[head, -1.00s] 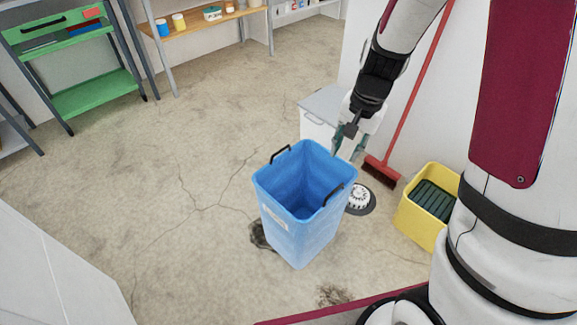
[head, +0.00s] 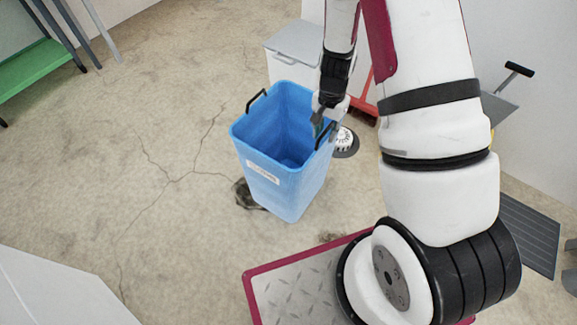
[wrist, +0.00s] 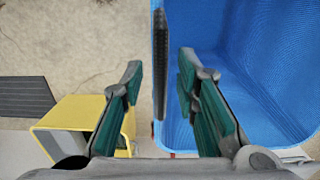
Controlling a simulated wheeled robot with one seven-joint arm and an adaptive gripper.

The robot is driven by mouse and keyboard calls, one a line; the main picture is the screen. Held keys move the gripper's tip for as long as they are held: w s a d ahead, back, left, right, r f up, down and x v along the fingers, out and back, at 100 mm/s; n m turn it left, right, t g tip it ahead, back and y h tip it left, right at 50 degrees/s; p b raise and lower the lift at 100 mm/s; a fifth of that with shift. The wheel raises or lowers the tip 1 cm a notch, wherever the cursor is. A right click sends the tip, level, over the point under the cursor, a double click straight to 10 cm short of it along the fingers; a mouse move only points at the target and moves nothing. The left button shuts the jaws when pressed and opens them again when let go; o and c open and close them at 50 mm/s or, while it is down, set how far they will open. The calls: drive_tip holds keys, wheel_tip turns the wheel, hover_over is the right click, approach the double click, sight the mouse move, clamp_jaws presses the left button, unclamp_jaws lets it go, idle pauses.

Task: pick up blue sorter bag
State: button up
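The blue sorter bag (head: 290,195) stands upright and open-topped on the floor in the head view, with a pale label on its front and black handles at its left and right rims. My gripper (head: 320,120) is at the right rim, by the right handle (head: 325,135). In the wrist view my gripper (wrist: 162,80) is open. The black handle (wrist: 160,95) lies between its two fingers, with gaps showing on both sides. The right finger reaches over the bag's blue inside (wrist: 240,60).
A white lidded bin (head: 284,70) stands behind the bag. A round white-and-black object (head: 345,142) lies on the floor to its right. The cracked floor (head: 120,160) left of the bag is clear.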

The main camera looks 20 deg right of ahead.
sight(325, 138)
drive_tip(key=shift+f+b, duration=1.55)
drive_tip(key=shift+f, duration=1.5)
drive_tip(key=shift+r, duration=0.1)
clamp_jaws()
